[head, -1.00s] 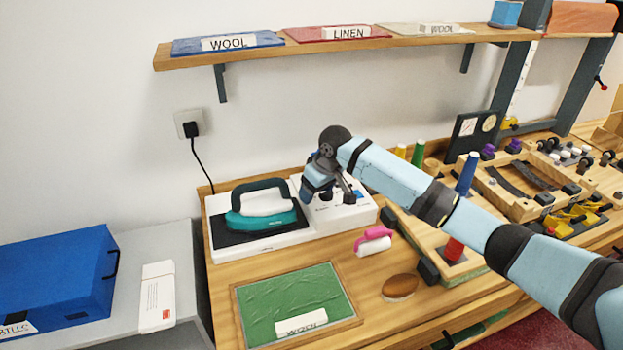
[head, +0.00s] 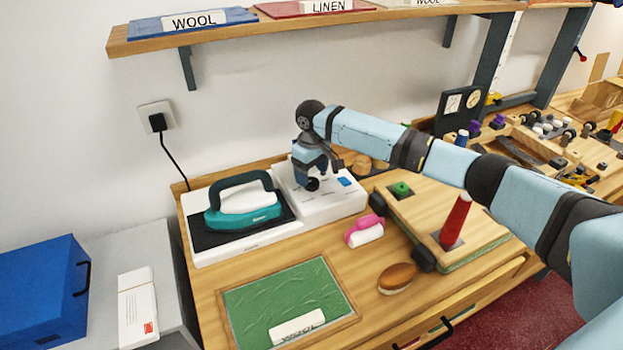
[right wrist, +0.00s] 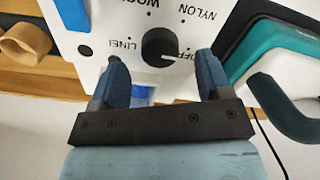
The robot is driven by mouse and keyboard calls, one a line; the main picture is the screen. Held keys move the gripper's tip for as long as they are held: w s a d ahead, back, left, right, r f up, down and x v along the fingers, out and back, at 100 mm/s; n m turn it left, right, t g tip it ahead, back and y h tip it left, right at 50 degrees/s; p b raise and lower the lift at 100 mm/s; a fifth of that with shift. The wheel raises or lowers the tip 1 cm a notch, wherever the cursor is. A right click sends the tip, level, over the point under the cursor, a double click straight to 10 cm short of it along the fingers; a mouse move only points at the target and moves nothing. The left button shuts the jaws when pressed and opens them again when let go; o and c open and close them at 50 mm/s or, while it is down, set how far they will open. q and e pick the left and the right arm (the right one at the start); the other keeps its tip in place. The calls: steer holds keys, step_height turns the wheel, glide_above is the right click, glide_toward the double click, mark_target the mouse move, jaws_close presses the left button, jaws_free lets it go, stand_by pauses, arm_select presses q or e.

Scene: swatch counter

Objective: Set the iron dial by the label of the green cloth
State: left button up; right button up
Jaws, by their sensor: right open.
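The green cloth (head: 285,300) lies flat in a framed panel on the counter in the head view. Its white label (head: 297,326) appears to read WOOL. The iron's dial (right wrist: 160,46) is a round black knob on a white panel, its white pointer towards OFF in the right wrist view. LINEN, NYLON and a partly cut-off WOOL are printed around it. My right gripper (right wrist: 162,72) is open, its two blue fingers on either side of the dial; I cannot tell whether they touch it. It also shows over the iron's base in the head view (head: 314,178). My left gripper is out of view.
The teal iron (head: 243,212) rests on its base left of my right gripper. A pink-handled roller (head: 364,232), a brown oval pad (head: 397,278) and a wooden board (head: 430,215) with a red spool stand to the right. A shelf (head: 290,27) with labelled cloths hangs above.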

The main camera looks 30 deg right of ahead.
mark_target(312, 181)
steer(key=shift+f, duration=1.5)
steer(key=shift+c, duration=0.2)
